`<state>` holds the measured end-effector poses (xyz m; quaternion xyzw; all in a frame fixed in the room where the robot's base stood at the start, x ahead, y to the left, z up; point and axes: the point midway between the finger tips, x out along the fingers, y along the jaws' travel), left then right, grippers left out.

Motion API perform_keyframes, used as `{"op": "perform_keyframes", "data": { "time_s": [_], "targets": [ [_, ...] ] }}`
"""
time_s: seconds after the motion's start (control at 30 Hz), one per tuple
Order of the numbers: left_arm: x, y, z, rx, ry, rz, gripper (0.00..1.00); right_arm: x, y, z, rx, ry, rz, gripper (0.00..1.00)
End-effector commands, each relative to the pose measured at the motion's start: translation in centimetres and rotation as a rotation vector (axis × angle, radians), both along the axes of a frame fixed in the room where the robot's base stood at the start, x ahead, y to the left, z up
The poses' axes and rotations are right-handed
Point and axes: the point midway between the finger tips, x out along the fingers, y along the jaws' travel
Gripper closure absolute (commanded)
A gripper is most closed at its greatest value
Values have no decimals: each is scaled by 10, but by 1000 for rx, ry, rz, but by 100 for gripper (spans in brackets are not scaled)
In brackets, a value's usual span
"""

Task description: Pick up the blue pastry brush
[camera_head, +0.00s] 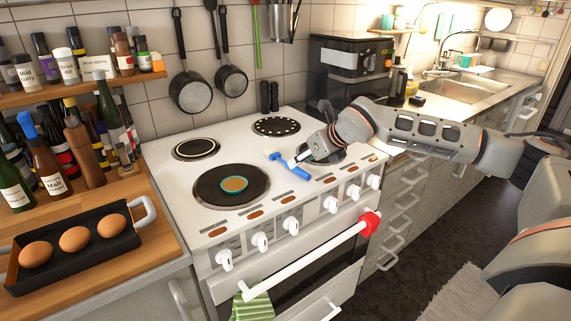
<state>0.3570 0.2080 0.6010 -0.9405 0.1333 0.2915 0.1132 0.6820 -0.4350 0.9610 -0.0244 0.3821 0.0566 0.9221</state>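The blue pastry brush (299,172) is over the front part of the white stove top, between the large front burner and the burner at the right. I also cannot tell whether the brush touches the stove top. My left gripper is not in view.
The white stove (200,218) has a teal-rimmed round item (234,184) on its front burner. A black tray (82,264) with eggs sits on the wooden counter at left, near several bottles. Pans (190,92) hang behind. A black coffee machine (345,80) stands back right.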

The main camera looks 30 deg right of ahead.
Motion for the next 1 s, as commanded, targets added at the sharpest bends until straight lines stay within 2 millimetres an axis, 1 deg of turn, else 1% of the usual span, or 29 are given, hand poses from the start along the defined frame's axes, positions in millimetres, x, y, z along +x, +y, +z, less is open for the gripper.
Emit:
{"op": "perform_keyframes", "data": {
  "time_s": [0.1, 0.2, 0.33, 0.53, 0.57, 0.6, 0.67, 0.7, 1.0],
  "targets": [
    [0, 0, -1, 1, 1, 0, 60, 10, 4, -16, 1, 1, 2, 65],
    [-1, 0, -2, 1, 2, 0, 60, 19, 6, -25, 2, 1, 2, 65],
    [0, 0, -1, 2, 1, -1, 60, 24, 5, -29, 2, -1, 1, 65],
    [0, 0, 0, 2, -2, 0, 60, 25, 6, -29, 2, -1, 1, 65],
    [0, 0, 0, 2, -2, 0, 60, 24, 6, -29, 2, -1, 1, 70],
    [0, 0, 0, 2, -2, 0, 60, 24, 6, -29, 2, -1, 1, 80],
    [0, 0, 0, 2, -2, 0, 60, 24, 6, -29, 2, -1, 1, 96],
    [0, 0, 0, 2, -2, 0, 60, 24, 6, -29, 2, -1, 1, 100],
    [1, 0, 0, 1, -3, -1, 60, 24, 6, -29, 2, -1, 1, 100]
  ]
}}
